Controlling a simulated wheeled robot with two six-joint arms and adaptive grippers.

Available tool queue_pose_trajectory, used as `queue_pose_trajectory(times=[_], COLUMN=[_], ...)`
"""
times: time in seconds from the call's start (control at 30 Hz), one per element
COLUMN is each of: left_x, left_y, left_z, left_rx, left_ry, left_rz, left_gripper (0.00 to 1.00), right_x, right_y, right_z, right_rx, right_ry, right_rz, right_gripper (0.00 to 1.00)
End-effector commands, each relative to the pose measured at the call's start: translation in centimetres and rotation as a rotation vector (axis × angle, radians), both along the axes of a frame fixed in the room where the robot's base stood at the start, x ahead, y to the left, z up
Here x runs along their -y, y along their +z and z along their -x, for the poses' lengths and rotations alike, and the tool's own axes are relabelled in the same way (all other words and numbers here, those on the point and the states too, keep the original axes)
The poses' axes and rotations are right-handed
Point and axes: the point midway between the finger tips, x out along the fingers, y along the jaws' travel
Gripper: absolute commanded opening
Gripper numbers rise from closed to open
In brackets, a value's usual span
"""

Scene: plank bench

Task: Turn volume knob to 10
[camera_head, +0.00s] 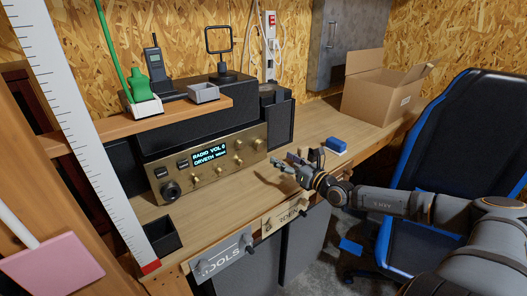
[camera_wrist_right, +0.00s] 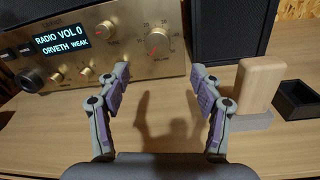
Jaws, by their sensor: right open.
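A brass-fronted radio (camera_head: 208,160) stands on the bench below a shelf, also filling the upper left of the right wrist view (camera_wrist_right: 135,62). Its lit display (camera_wrist_right: 60,41) reads RADIO VOL 0 and ORVETH WEAK. The large gold knob (camera_wrist_right: 158,40) at the panel's right has a dial scale around it; the small label under it is hard to read. The head view shows this knob too (camera_head: 257,143). My right gripper (camera_head: 290,165) is open and empty in front of the radio's right end, apart from the knob. In the wrist view its fingers (camera_wrist_right: 160,78) frame the space below the knob.
Smaller gold knobs (camera_wrist_right: 86,72) and a black knob (camera_wrist_right: 30,80) line the panel. A dark speaker (camera_wrist_right: 232,30) stands right of the radio. A wooden block (camera_wrist_right: 260,84) and dark tray (camera_wrist_right: 297,99) are farther right.

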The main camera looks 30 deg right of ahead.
Motion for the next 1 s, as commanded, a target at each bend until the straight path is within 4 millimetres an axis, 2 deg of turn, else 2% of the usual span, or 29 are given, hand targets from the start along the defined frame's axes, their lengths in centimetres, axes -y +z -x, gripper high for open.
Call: queue_pose_trajectory(times=[0.03, 0.17, 0.27, 0.4, 0.47, 0.6, 0.8, 1.0], left_x=[0.0, 0.0, 0.0, -0.1, -0.1, -0.1, -0.2, -0.2], left_y=[-1.5, -3.4, -3.0, -3.1, -1.9, -0.8, -0.9, -1.0], left_z=[1.0, 3.1, 3.5, 2.4, 1.7, 0.9, 1.1, 1.5], left_rx=[-0.013, -0.046, -0.053, -0.036, -0.026, -0.011, -0.015, -0.021], left_ry=[0.000, 0.001, 0.002, 0.001, 0.001, 0.000, -0.001, 0.000], left_rz=[0.001, 0.001, 0.000, -0.002, -0.002, -0.001, -0.003, -0.003], left_gripper=[0.40, 0.40, 0.40, 0.40, 0.40, 0.40, 0.40, 0.40], right_x=[0.0, -0.4, 0.2, -0.8, -0.6, -1.1, -1.4, -1.5], right_y=[-0.5, -0.4, -0.1, 0.1, 0.8, 0.6, 0.2, 0.0], right_z=[-0.6, -2.1, -3.0, -4.6, -5.3, -7.0, -9.1, -9.6], right_rx=[0.008, 0.011, 0.001, 0.009, 0.010, 0.006, 0.005, 0.001], right_ry=[-0.004, 0.001, -0.023, 0.004, 0.001, 0.004, 0.003, 0.005], right_rz=[-0.007, -0.012, -0.009, -0.017, -0.015, -0.013, -0.009, -0.004], right_gripper=[0.66, 0.66, 0.66, 0.66, 0.66, 0.66, 0.66, 0.66])
